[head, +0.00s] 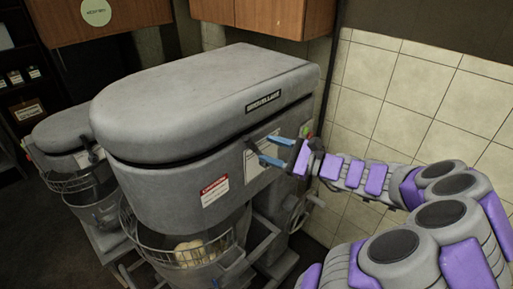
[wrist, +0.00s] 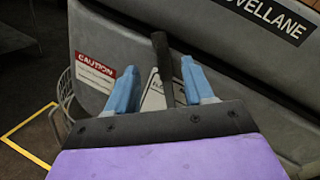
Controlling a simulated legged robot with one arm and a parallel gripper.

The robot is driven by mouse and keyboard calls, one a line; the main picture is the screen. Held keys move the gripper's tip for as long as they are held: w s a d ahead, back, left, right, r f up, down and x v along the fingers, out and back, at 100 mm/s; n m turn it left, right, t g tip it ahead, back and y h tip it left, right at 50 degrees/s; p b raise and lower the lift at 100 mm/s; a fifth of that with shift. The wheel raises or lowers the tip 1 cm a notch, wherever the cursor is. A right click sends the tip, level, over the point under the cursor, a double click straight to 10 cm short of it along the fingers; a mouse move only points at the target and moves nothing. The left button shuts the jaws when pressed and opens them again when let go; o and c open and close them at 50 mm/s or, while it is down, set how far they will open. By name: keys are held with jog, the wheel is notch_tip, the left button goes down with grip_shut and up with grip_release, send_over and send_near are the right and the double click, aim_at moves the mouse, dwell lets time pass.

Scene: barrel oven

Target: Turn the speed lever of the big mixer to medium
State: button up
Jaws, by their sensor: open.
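The big mixer (head: 195,100) is a grey machine with a rounded head, and fills the middle of the head view. Its side panel also fills much of the wrist view (wrist: 130,40). The speed lever (wrist: 163,70) is a dark narrow bar in the wrist view, standing between my two blue fingers with space on both sides. My gripper (head: 266,150) is open in front of the mixer's side panel, right of the caution label. The fingers (wrist: 160,66) do not visibly touch the lever.
A wire bowl guard with pale dough (head: 195,250) is below the mixer head. A handwheel (head: 300,212) is at its right side. A smaller mixer (head: 65,125) stands at left. A tiled wall (head: 420,90) is close on the right, and wooden cabinets (head: 265,15) hang above.

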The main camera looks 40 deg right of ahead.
aim_at(254, 143)
jog(key=x, duration=0.3)
jog(key=shift+w+d+f, duration=0.1)
jog(key=shift+w+d, duration=0.15)
jog(key=shift+w, duration=0.1)
jog(key=shift+w+a+b, duration=0.25)
jog(key=shift+w+b, duration=0.05)
jog(key=shift+w, duration=0.15)
jog(key=shift+w+a, duration=0.1)
jog(key=shift+a, duration=0.2)
jog(key=shift+d, duration=0.25)
jog(key=c, duration=0.6)
grip_shut()
